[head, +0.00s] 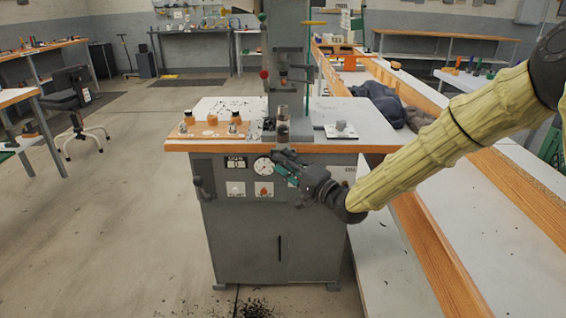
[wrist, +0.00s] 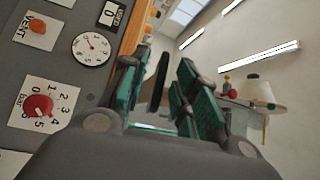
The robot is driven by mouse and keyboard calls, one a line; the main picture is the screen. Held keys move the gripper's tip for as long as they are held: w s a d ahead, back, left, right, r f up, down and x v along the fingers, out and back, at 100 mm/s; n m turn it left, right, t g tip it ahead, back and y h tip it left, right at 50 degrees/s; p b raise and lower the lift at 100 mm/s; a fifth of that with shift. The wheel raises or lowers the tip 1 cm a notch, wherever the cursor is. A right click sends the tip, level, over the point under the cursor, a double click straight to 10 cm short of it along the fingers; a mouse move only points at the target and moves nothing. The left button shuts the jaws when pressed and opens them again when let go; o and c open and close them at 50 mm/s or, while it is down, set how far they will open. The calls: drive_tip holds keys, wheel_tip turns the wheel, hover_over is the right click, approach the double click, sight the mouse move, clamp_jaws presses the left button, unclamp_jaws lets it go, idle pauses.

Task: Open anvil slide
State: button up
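The eyelet press stands on a wood-edged bench top, its grey column (head: 285,60) rising at the back. At the column's foot sits a small dark metal block with a cylinder on it (head: 282,128), which looks like the anvil area; I cannot tell how far its slide is out. My gripper (head: 283,163) is in front of the cabinet, just below the bench's front edge. In the wrist view my gripper (wrist: 163,62) has its green-padded fingers apart. A dark upright bar (wrist: 161,75) shows between them, perhaps a handle; I cannot tell whether they touch it.
The cabinet front carries a round gauge (wrist: 91,48), a counter (head: 236,162), a red knob (wrist: 38,106) and an orange vent knob (wrist: 37,27). A long white bench (head: 470,225) runs along the right. Floor at left is open.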

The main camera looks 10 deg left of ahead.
drive_tip(key=v, duration=1.1)
